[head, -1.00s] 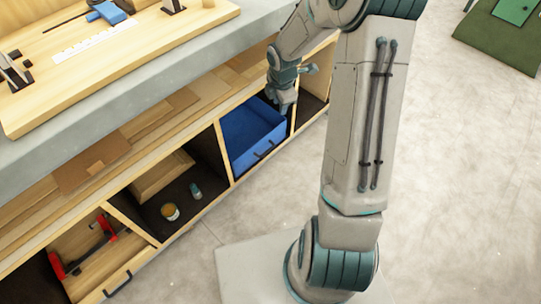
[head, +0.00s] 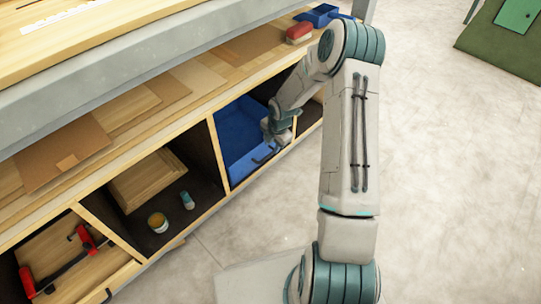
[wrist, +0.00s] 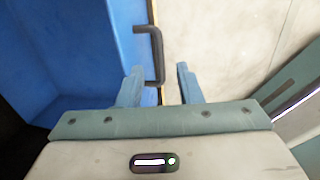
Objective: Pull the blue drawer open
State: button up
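The blue drawer (head: 236,132) sits in a compartment under the workbench, its open top showing an empty blue inside. Its dark bar handle (head: 262,157) is on the front face. My gripper (head: 272,138) is at the drawer front, by the handle, partly covering the drawer's right side. In the wrist view the drawer (wrist: 95,45) fills the left, and the dark handle (wrist: 156,50) reaches down between the fingers of my gripper (wrist: 160,78). The fingers are apart, with gaps on both sides of the handle.
The neighbouring compartment holds a yellow-topped jar (head: 158,222) and a small bottle (head: 187,200). A red clamp (head: 82,238) lies further left. A red-topped block (head: 299,32) and a blue tray (head: 322,14) are on the shelf. The floor in front is clear.

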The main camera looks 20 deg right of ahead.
aim_at(270, 154)
jog(key=f, duration=0.2)
jog(key=f+b, duration=0.1)
jog(key=w+f, duration=0.1)
jog(key=f, duration=0.1)
jog(key=shift+a+f+b, duration=0.3)
jog(key=shift+b, duration=0.1)
grip_shut()
